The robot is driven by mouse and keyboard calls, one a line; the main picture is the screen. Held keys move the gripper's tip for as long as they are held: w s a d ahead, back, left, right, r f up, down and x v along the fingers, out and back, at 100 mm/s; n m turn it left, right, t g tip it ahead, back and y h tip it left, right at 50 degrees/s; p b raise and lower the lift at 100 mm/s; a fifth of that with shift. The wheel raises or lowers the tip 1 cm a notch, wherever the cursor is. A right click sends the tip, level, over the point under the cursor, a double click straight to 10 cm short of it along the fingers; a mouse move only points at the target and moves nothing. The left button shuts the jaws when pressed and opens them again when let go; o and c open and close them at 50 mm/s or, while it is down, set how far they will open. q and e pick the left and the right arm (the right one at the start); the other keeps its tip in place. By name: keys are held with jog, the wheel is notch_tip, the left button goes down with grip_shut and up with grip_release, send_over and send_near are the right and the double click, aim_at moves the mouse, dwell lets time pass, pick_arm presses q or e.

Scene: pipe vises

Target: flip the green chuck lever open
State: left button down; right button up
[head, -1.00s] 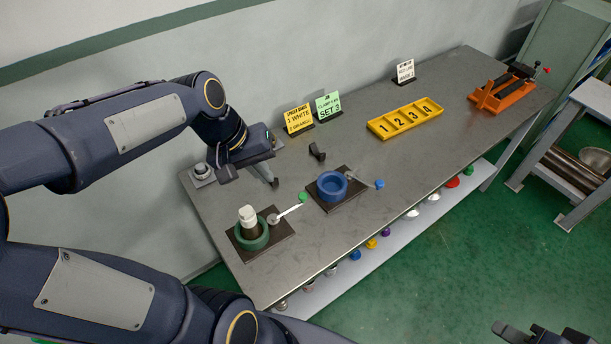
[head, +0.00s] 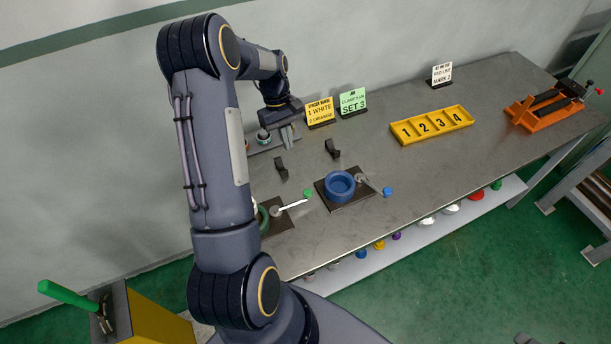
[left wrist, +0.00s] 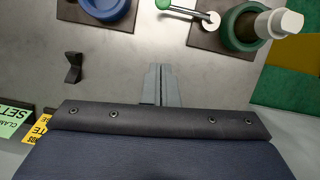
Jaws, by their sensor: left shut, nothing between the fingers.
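The green chuck (head: 262,215) is on a dark plate near the table's left end, mostly hidden behind my left arm in the head view. In the left wrist view it is a green ring (left wrist: 235,42) around a white-topped pipe (left wrist: 280,22). Its lever, a pale rod (head: 292,206) with a green knob (head: 308,193), points away from the ring towards the blue chuck's side. My left gripper (head: 289,142) is shut and empty at the back of the table, apart from the lever. Its fingers (left wrist: 160,72) point towards the chuck in the wrist view.
The blue chuck (head: 340,186) with a blue-knobbed lever (head: 387,191) stands to the right. Dark hooked pieces (head: 281,169) stand behind. Sign cards (head: 320,113), a yellow numbered tray (head: 432,125) and an orange vise (head: 545,108) are farther along. Bare tabletop lies between them.

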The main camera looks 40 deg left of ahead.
pick_arm(q)
jog(key=b+x, duration=0.6)
jog(key=x, duration=0.4)
jog(key=shift+a+f, duration=0.1)
jog(key=d, duration=0.1)
jog(key=s+d, duration=0.1)
jog(key=d, duration=0.1)
jog(key=shift+s+f+b, duration=0.1)
jog(key=shift+f+b, duration=0.05)
jog(key=shift+b, duration=0.2)
jog(key=shift+s+d, duration=0.15)
jog(key=shift+d, duration=0.3)
jog(key=shift+d, duration=0.1)
